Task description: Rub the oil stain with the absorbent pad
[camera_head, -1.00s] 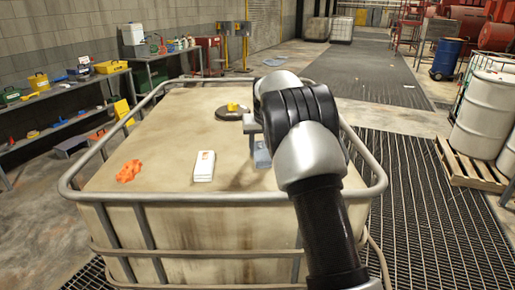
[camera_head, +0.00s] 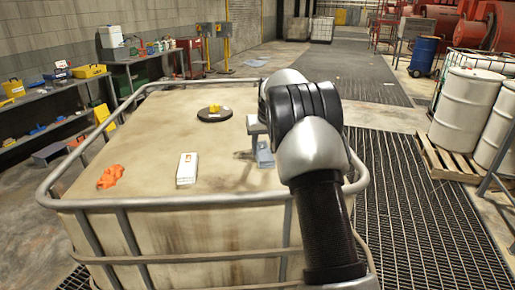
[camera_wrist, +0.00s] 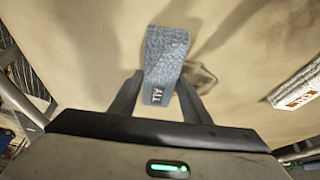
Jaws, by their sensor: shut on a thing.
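The absorbent pad (camera_wrist: 167,58) is a blue-grey fuzzy strip with dark lettering on its near end. My gripper (camera_wrist: 158,92) is shut on that end. The pad also shows in the head view (camera_head: 264,155), below my gripper and over the right part of the tank top (camera_head: 150,130). I cannot tell whether it touches the surface. A dark brownish patch, apparently the oil stain (camera_wrist: 201,78), lies just right of the pad in the wrist view, partly hidden by the pad and a finger. In the head view I cannot tell the stain from shadow.
A white pack with an orange label (camera_head: 187,168), an orange cloth (camera_head: 110,177) and a black lid (camera_head: 214,114) with a yellow piece are on the tank top. A metal rail (camera_head: 160,203) rings it. Shelves stand left, and white drums (camera_head: 463,108) right.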

